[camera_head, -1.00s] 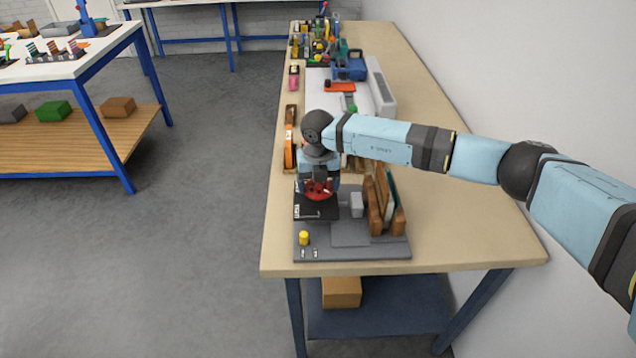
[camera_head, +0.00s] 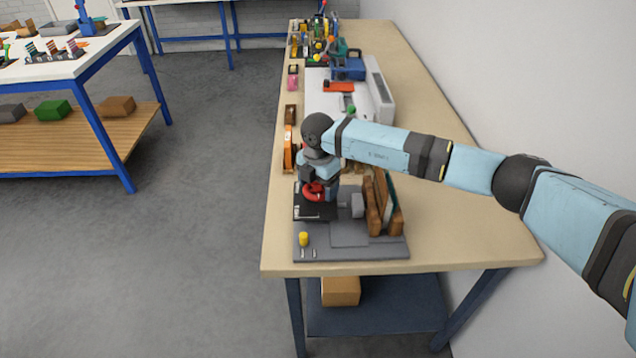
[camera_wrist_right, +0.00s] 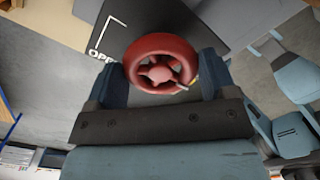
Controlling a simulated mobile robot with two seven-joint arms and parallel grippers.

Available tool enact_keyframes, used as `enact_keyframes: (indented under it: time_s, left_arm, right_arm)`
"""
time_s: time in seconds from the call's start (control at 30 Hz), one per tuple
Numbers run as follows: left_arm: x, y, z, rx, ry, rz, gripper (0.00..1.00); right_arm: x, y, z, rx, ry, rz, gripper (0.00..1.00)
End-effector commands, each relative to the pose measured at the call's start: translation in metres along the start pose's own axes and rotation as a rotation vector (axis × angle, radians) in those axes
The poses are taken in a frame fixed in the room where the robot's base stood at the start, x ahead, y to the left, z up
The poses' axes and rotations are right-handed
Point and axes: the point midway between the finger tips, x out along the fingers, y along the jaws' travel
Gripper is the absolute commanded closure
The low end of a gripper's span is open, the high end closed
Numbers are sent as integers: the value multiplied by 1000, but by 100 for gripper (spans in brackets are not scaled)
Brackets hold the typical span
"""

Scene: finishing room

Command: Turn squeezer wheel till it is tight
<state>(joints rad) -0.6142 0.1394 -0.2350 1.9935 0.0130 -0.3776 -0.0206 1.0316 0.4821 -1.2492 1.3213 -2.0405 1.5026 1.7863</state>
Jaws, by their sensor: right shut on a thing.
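The red squeezer wheel (camera_head: 312,192) sits above a black plate (camera_head: 308,210) on the grey base on the bench. My right gripper (camera_head: 312,182) points down at it from above. In the right wrist view the wheel (camera_wrist_right: 160,64) shows as a red ring with spokes and a hub, between the two fingers of my right gripper (camera_wrist_right: 160,78). The fingers are at opposite sides of its rim, shut on it. My left gripper is in neither view.
The grey base (camera_head: 345,248) carries a yellow knob (camera_head: 304,239) and a wooden rack (camera_head: 383,205) to the right of the wheel. An orange tool (camera_head: 289,150) lies behind, at the bench's left edge. The bench's near right part is clear.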

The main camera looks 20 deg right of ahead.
Motion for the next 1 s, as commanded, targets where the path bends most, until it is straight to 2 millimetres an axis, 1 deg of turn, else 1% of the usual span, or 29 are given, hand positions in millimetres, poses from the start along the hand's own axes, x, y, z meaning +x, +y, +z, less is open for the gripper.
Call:
enact_keyframes:
  time_s: [0.03,0.23,0.7,0.73,0.8,1.0]
  left_arm:
    - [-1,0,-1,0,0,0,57]
    - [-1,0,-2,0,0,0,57]
    - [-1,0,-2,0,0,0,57]
    - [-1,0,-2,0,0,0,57]
    - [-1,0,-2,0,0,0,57]
    - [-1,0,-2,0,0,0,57]
  right_arm:
    - [-3,1,2,20,-3,4,46]
    - [-2,1,2,64,-3,4,46]
    - [-2,1,2,76,-2,4,46]
    - [-2,1,2,76,-2,4,15]
    - [-2,1,2,75,-2,3,0]
    - [-1,0,1,73,-1,2,0]
